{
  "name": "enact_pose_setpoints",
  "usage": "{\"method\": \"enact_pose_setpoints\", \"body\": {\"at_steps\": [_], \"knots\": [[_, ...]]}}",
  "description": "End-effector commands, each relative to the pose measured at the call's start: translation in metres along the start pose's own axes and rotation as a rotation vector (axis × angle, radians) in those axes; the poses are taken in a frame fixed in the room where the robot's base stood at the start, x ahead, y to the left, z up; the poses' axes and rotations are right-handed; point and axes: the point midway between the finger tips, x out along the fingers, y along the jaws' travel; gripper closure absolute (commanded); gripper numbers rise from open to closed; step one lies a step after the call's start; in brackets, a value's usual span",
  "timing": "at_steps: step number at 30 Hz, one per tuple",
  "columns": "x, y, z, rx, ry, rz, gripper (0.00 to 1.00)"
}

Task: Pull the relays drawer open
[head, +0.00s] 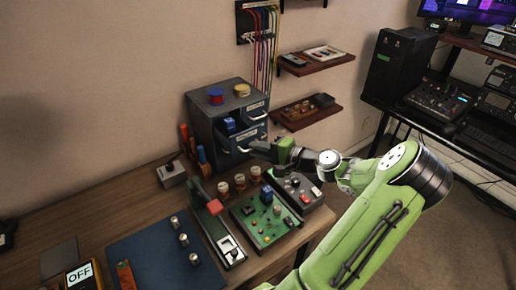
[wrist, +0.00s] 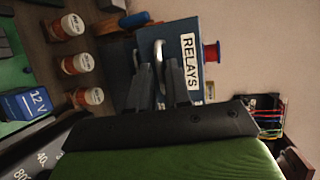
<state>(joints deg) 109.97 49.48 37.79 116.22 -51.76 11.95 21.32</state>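The relays drawer (wrist: 188,62) shows its white RELAYS label in the wrist view, which is turned on its side. In the head view it appears to be the lower drawer (head: 240,139) of the grey cabinet, standing partly out, with a blue block (head: 229,124) showing above its front. My gripper (head: 256,148) is at this drawer's pale handle (wrist: 160,60). In the wrist view, the dark fingers (wrist: 161,82) are close together on either side of the handle and appear shut on it. The finger contact is partly hidden.
The upper drawer (head: 255,110) looks shut. Several jars (head: 239,181), a green board (head: 265,218) and a grey knob box (head: 298,192) crowd the bench under my arm. Wall shelves (head: 305,110) are at the right.

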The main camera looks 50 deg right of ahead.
Motion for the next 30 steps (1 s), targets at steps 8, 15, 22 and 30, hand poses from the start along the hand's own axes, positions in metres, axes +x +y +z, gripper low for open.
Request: {"method": "enact_pose_setpoints", "body": {"at_steps": [8, 15, 22, 30], "knots": [[0.0, -0.001, 0.0, 0.0, -0.001, -0.001, 0.66], [-0.019, -0.001, -0.001, 0.001, 0.004, 0.0, 0.66], [-0.084, -0.003, -0.001, 0.001, 0.006, -0.001, 0.66], [-0.146, -0.002, -0.001, -0.001, 0.003, -0.002, 0.66]]}}
